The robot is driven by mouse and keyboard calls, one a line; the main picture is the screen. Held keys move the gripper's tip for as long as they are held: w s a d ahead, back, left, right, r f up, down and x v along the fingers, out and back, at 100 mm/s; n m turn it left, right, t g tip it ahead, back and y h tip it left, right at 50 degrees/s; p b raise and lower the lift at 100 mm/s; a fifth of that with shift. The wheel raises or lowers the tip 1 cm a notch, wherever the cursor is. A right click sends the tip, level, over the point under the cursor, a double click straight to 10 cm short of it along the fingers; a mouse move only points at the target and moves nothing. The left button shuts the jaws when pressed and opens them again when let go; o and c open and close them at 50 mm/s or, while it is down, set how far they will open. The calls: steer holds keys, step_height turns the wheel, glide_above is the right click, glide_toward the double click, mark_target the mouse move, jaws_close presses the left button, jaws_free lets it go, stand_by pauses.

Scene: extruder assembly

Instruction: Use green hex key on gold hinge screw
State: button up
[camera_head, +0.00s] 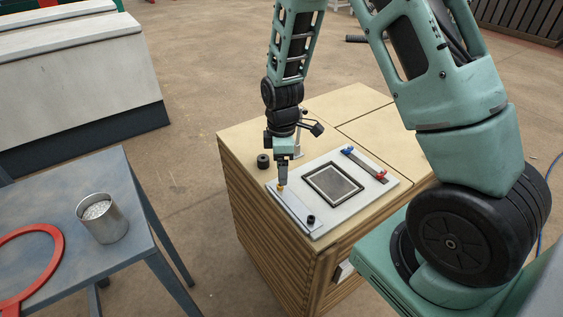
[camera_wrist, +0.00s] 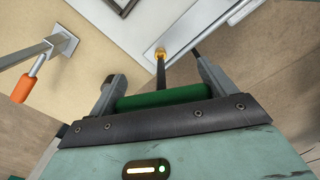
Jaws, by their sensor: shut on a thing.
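My gripper (camera_head: 283,168) reaches down over the left corner of a white plate on the wooden cabinet. In the wrist view my gripper (camera_wrist: 162,88) is shut on the green hex key (camera_wrist: 165,97), whose green handle lies across between the fingers. Its dark shaft points away to the gold hinge screw (camera_wrist: 160,53). The shaft's tip appears to meet the screw; whether it is seated in the head cannot be told. In the head view the gold screw (camera_head: 281,188) shows just below my fingertips, at the end of a light metal strip (camera_head: 297,208).
The white plate (camera_head: 329,222) carries a dark square frame (camera_head: 333,184), a black knob (camera_head: 311,219), and red (camera_head: 381,175) and blue (camera_head: 348,150) pieces. A black cylinder (camera_head: 263,161) and a metal stand (camera_head: 299,146) are close by. A grey table (camera_head: 120,180) holds a metal cup (camera_head: 102,218) and red ring (camera_head: 58,243).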

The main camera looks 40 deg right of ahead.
steer(key=shift+f+b, duration=0.85)
steer(key=shift+f, duration=0.3)
steer(key=o, duration=0.6)
steer(key=c, duration=0.6)
